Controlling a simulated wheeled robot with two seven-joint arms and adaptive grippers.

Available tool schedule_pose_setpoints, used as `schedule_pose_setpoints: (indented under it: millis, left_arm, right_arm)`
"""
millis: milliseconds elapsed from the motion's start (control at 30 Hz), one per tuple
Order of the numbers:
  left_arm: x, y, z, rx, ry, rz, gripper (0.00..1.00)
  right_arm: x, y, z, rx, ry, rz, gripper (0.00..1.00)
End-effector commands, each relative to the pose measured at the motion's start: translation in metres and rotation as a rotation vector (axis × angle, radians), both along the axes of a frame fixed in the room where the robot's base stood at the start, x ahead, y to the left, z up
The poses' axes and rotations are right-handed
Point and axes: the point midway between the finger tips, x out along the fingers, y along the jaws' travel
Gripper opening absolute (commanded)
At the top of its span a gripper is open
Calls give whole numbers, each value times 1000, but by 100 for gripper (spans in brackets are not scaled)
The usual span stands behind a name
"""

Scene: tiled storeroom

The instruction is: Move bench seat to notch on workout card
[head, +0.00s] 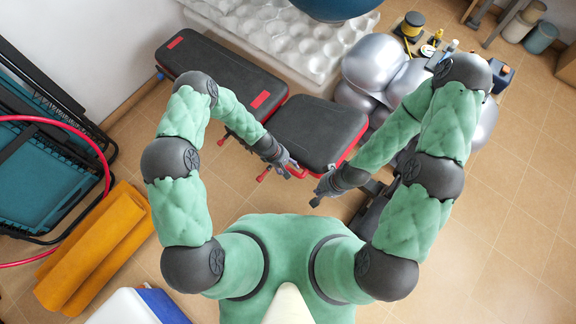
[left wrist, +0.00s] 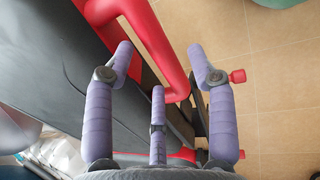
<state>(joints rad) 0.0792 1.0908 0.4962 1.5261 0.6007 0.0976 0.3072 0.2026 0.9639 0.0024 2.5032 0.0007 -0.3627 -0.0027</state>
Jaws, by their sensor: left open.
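The workout bench has a long black back pad (head: 225,68) and a shorter black bench seat (head: 318,128) with red edges. Red frame parts (head: 264,174) show below the seat's near edge. My left gripper (head: 293,170) is at the seat's near edge. In the left wrist view its purple-grey fingers (left wrist: 160,52) are spread open, with a bent red tube (left wrist: 150,32) reaching between the fingertips. I cannot tell whether they touch it. A red knob (left wrist: 237,76) is beyond the right finger. My right gripper (head: 318,195) is just below the seat's near right corner; its fingers are too small to read. No workout card or notch is discernible.
Folded dark loungers (head: 45,185), a red hoop (head: 103,150) and an orange rolled mat (head: 95,250) are at left. Silver balls (head: 372,65) and small containers (head: 412,25) are beyond the seat.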

Motion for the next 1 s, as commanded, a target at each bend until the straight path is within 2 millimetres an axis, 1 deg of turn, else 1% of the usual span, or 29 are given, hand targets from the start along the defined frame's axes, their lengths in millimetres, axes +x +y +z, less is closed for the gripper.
schedule_pose_setpoints:
  millis: [167, 400, 600, 800, 1000]
  left_arm:
    - [3, 11, 24, 0, -3, 1, 56]
    - [6, 30, 68, 0, -5, 2, 56]
    - [7, 42, 95, 0, -3, 3, 56]
    - [6, 47, 106, 0, 0, 2, 56]
    - [6, 47, 106, 0, 0, 2, 56]
  right_arm:
    - [0, 0, 0, 0, 0, 0, 0]
    - [0, 0, 0, 0, 0, 0, 0]
    - [0, 0, 0, 0, 0, 0, 0]
    - [0, 0, 0, 0, 0, 0, 0]
    - [0, 0, 0, 0, 0, 0, 0]
